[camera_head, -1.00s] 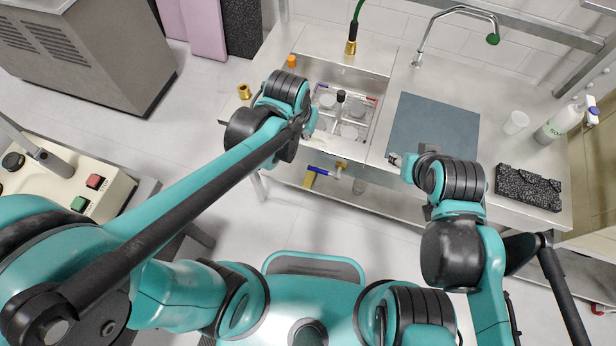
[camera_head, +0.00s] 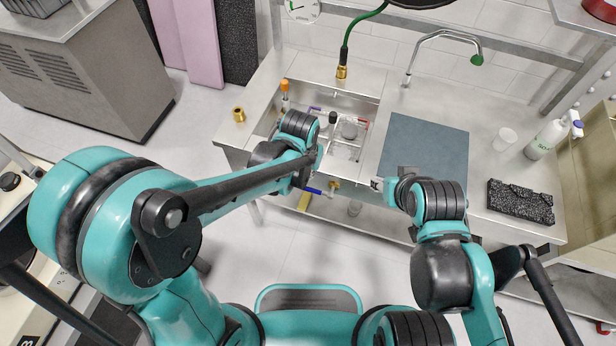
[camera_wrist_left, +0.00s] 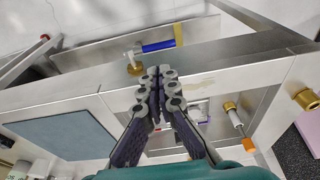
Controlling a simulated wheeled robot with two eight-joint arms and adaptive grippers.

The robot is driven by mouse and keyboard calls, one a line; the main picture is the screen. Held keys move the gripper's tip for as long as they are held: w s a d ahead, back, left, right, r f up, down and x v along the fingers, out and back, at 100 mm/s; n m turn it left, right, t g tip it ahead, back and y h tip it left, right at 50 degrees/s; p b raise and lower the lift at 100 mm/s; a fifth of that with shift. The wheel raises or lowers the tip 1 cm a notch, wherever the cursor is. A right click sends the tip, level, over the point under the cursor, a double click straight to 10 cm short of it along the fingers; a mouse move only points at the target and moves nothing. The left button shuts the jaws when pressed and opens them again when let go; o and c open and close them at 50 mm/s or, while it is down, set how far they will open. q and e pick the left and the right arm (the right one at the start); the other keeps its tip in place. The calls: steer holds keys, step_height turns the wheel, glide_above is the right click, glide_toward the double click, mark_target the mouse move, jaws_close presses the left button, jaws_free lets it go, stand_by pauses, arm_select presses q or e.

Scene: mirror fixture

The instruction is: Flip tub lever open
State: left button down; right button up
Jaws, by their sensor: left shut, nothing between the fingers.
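The tub is a steel sink basin (camera_head: 367,96) set in the counter. Below its front edge sits a brass valve (camera_head: 333,185) with a blue lever (camera_head: 313,191) lying sideways. In the left wrist view the blue lever (camera_wrist_left: 158,46) and brass fitting (camera_wrist_left: 134,68) lie just beyond the fingertips, with a visible gap. My left gripper (camera_wrist_left: 160,72) is shut and empty over the basin's front rim; in the head view its arm partly hides it. My right gripper (camera_head: 378,184) is by the counter's front edge, its jaws too small to read.
A yellow piece (camera_head: 303,202) is beside the lever. The basin holds a wire rack with several small items. A blue-grey mat (camera_head: 425,148), a white cup (camera_head: 504,139), a bottle (camera_head: 548,138) and a black block (camera_head: 520,202) stand to the right. A green-hosed tap (camera_head: 342,70) rises behind.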

mark_target(310, 189)
arm_select(q)
steer(key=f+b, duration=0.1)
steer(key=f, duration=0.3)
steer(key=w+f+b, duration=0.1)
steer(key=f+b, duration=0.1)
steer(key=f, duration=0.2)
steer(key=w+f+b, duration=0.1)
steer(key=f+b, duration=0.1)
steer(key=f, duration=0.2)
steer(key=shift+w+d, duration=0.15)
steer(key=shift+d, duration=0.2)
steer(key=shift+f, duration=0.1)
